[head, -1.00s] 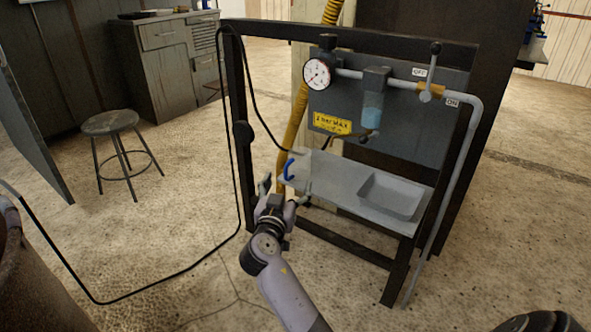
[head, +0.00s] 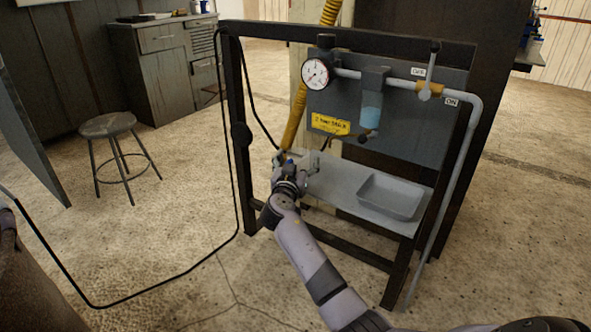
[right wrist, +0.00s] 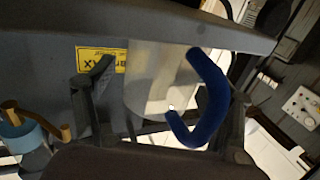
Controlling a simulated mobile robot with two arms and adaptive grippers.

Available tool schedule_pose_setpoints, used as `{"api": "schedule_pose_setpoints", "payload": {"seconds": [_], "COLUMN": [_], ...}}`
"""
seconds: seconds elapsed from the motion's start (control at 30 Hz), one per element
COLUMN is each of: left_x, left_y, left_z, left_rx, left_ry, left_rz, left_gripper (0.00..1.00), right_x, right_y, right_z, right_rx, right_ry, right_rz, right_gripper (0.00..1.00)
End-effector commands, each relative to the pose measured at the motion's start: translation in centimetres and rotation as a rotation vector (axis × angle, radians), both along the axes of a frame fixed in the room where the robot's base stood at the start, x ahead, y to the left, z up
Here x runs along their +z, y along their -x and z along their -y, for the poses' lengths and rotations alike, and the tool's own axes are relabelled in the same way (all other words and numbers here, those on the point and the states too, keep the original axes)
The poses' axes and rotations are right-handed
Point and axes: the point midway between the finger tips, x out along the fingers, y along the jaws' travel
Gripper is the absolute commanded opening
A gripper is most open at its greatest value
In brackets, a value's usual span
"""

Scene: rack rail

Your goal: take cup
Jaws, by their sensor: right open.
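The cup (right wrist: 150,85) shows in the right wrist view as a pale, shiny body with a thick curved blue handle. It lies between the two spread fingers of my right gripper (right wrist: 170,82), with the handle toward the right finger. In the head view, my right gripper (head: 296,161) is open at the left end of the rack's grey shelf (head: 335,180). There it hides most of the cup, and only a bit of blue shows between the fingers. I cannot tell whether a finger touches the cup. My left gripper is not in view.
A shallow grey tray (head: 391,198) sits on the shelf's right part. The dark rack frame (head: 237,130) stands close on the left. Above are a gauge (head: 315,73), a bowl filter (head: 372,100) and a pipe with a lever (head: 433,70). A stool (head: 108,124) stands far left.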

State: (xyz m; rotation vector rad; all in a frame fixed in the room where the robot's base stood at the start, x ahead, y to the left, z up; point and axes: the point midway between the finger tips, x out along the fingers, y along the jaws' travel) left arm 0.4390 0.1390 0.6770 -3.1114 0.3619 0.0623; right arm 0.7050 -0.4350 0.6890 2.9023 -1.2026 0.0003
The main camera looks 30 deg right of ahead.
Motion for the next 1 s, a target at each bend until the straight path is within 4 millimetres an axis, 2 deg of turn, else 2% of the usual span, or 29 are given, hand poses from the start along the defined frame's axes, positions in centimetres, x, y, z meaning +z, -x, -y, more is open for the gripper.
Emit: {"api": "schedule_pose_setpoints", "payload": {"seconds": [0.17, 0.9, 1.0], "left_x": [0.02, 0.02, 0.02], "left_y": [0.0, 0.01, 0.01], "left_z": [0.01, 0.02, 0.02], "left_rx": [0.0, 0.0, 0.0], "left_ry": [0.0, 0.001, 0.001], "left_rz": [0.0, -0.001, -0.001], "left_gripper": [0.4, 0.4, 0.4], "right_x": [-0.02, -0.05, -0.02], "right_y": [0.02, 0.04, 0.04], "right_z": [-0.04, -0.06, -0.06], "right_rx": [0.0, 0.0, 0.0], "right_ry": [0.0, -0.001, 0.0], "right_rz": [0.0, -0.001, 0.0], "right_gripper": [0.74, 0.25, 0.23]}}
